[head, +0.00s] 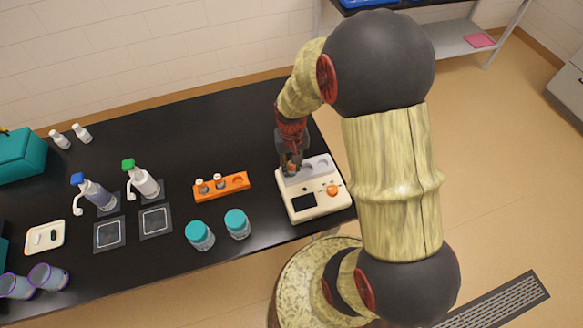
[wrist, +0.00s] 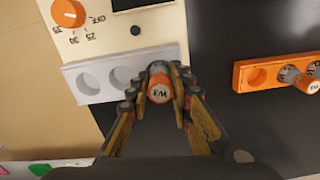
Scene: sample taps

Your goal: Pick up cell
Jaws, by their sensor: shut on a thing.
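The cell is a small cylinder with an orange band and a white label reading "W3" (wrist: 160,90). My gripper (wrist: 160,84) is shut on it, with a finger on each side. In the head view my gripper (head: 290,166) is at the left end of the grey block on the white instrument (head: 317,205). In the wrist view the cell is over or in the right end of that grey block (wrist: 103,79); I cannot tell which. The two other wells of the block look empty.
An orange rack (head: 221,187) holds two cells, with its right well empty. Two teal-lidded jars (head: 218,229) stand in front of it. Two spray bottles (head: 118,187) stand farther left. The black bench (head: 225,135) is clear behind the rack.

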